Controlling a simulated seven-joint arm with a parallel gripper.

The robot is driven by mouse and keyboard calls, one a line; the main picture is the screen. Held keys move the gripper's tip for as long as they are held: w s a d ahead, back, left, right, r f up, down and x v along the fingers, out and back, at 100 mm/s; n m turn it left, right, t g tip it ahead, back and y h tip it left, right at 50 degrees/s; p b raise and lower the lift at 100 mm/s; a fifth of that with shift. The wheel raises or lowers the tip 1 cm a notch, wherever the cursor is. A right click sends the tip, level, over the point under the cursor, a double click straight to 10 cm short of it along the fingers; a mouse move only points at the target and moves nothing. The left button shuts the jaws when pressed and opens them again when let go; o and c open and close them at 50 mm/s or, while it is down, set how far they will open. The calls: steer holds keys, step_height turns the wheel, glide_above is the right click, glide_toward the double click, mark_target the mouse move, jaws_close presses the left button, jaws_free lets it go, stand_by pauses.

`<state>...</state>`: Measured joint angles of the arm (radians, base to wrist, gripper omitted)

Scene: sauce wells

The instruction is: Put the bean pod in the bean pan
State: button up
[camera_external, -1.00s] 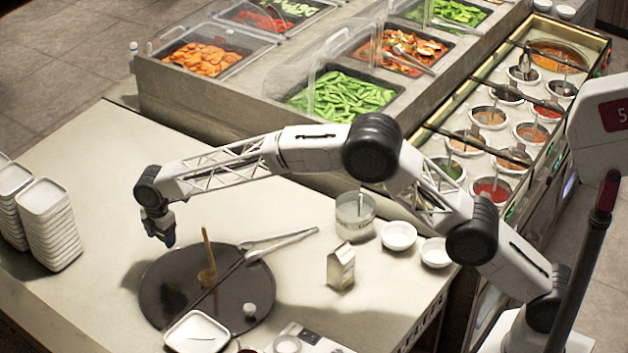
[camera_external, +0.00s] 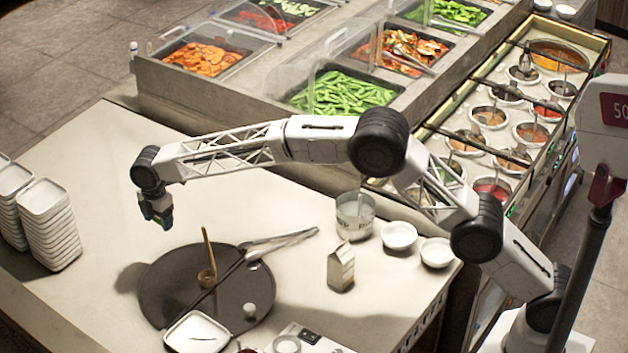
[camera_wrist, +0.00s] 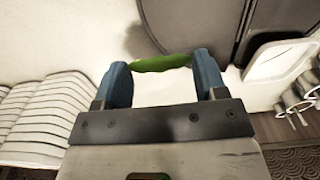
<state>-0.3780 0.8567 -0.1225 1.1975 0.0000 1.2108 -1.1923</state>
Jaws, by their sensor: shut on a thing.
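My gripper (camera_external: 160,217) is above the table, just past the far left edge of the dark round tray. In the wrist view my gripper (camera_wrist: 162,80) has its two blue fingers shut on the green bean pod (camera_wrist: 160,64), which spans crosswise between the fingertips. The pod is too small to make out in the external view. My gripper is well to the left of the pan and nearer the camera.
The dark round tray (camera_external: 165,285) holds a wooden stick in a small cup, and tongs (camera_external: 283,242) lie at its edge. Stacked white dishes (camera_external: 50,222) stand at left. A clear tub (camera_external: 355,216), a carton (camera_external: 340,267) and white bowls (camera_external: 399,236) stand at right. Clear guards (camera_external: 345,55) rise by the pans.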

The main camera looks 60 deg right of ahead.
step_height(320, 180, up, 28)
steer(key=f, duration=0.1)
steer(key=d+r+m, duration=0.2)
steer(key=d+m, duration=0.8)
steer(key=d, duration=2.2)
steer(key=s+d+m, duration=0.3)
steer(key=s+d, duration=0.1)
steer(key=d, duration=0.5)
steer(key=s+d+m, duration=0.4)
steer(key=d, duration=0.6)
steer(key=s+d+m, duration=0.3)
steer(key=s+d, duration=0.1)
steer(key=d, duration=0.5)
steer(key=s+d+f+m, duration=0.2)
steer(key=s+d+m, duration=0.9)
steer(key=s+d, duration=1.05)
step_height(320, 180, down, 18)
steer(key=shift+w+a, duration=0.2)
steer(key=shift+a, duration=0.05)
